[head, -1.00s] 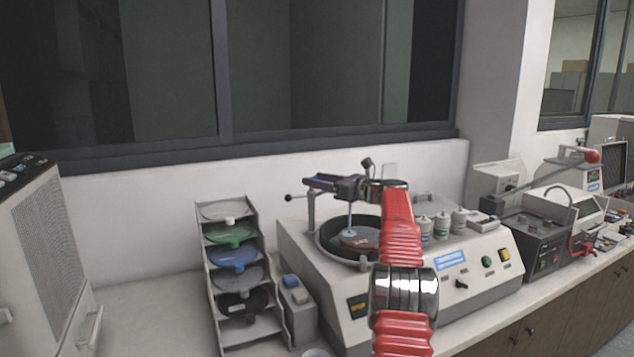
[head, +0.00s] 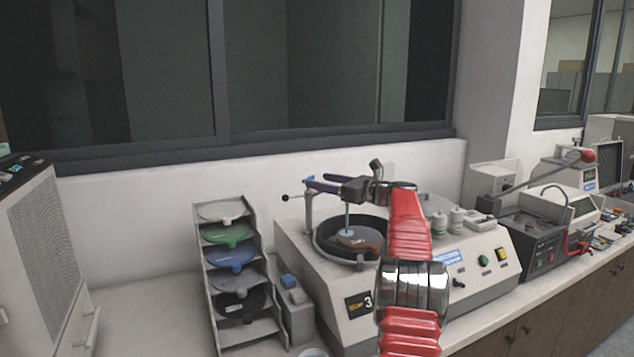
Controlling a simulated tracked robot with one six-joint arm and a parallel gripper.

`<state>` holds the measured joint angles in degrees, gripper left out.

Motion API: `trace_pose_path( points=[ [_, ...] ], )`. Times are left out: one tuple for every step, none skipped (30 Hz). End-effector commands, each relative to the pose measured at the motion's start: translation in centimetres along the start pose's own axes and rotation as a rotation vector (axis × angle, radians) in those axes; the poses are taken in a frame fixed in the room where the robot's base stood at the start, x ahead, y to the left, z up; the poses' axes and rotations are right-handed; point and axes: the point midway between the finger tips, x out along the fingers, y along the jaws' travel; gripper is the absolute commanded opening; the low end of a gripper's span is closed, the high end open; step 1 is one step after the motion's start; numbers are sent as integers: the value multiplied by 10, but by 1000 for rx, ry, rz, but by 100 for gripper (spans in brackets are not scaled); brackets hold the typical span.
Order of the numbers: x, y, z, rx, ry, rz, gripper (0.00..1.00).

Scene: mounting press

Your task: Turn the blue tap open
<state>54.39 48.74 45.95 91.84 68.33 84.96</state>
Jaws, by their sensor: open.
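The blue tap (head: 312,179) sits at the top of a grey post on the left rim of the round-bowl machine. Only a small blue part of it shows. My gripper (head: 328,185) reaches in from the right at the tap's height. Its jaws are open and point left at the tap. The fingers overlap the blue part in the picture, so I cannot tell whether they touch it. My red arm hides part of the machine's front and bowl.
The bowl (head: 325,243) holds a brown disc (head: 358,240) under a thin upright rod. A black-knobbed lever (head: 286,197) sticks out left of the post. A rack of coloured discs (head: 207,290) stands left. White bottles (head: 456,222) stand right of my arm.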

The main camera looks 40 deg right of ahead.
Motion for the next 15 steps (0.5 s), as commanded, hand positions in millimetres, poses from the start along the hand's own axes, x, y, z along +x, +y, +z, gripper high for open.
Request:
trace_pose_path(
  points=[
    [-10,-1,1,1,0,-2,66],
    [-15,0,1,0,0,-2,66],
    [-22,-1,1,0,-1,-3,66],
    [-27,-1,0,1,-1,-3,66],
    [-33,-1,0,1,-1,-3,66],
    [-40,-1,1,0,-1,-2,66],
    [-45,-1,0,0,-1,-3,66],
    [-50,-1,0,0,-1,-3,66],
    [-57,-1,0,1,-1,-2,66],
    [-62,-1,0,1,-1,-2,66],
    [-68,-1,1,0,-1,-3,66],
    [-74,-1,0,1,-1,-3,66],
    [-79,-1,0,0,-1,-2,66],
    [-83,0,0,0,-1,-1,66],
    [-88,-1,0,0,-1,-1,66]
  ],
)
